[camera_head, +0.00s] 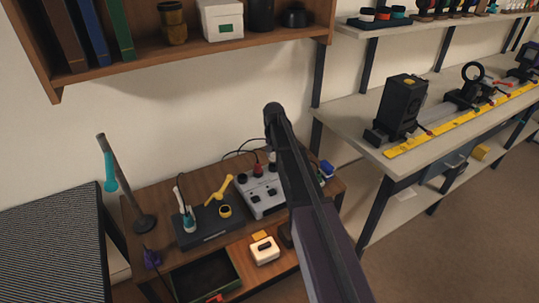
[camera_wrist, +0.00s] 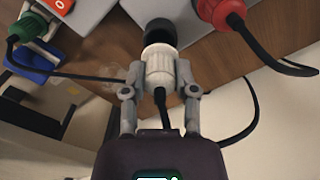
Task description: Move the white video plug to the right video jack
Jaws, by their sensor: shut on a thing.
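In the wrist view my gripper (camera_wrist: 159,76) is shut on the white video plug (camera_wrist: 160,62), one finger on each side. The plug's cable runs back toward my palm. The plug's front end meets a black round jack (camera_wrist: 160,32) on the grey box; I cannot tell how far it is in. A red plug (camera_wrist: 220,10) sits to the right of it. In the head view the grey box (camera_head: 250,200) stands on the wooden bench, with a red plug (camera_head: 257,170) at its back. My arm hides the gripper and most of the white plug there.
In the wrist view a green plug (camera_wrist: 27,27) and a blue object (camera_wrist: 32,62) lie at the left. In the head view a dark box (camera_head: 207,232), a yellow tool (camera_head: 220,190) and a lamp-like stand (camera_head: 143,222) are left of the grey box. Loose black cables hang around.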

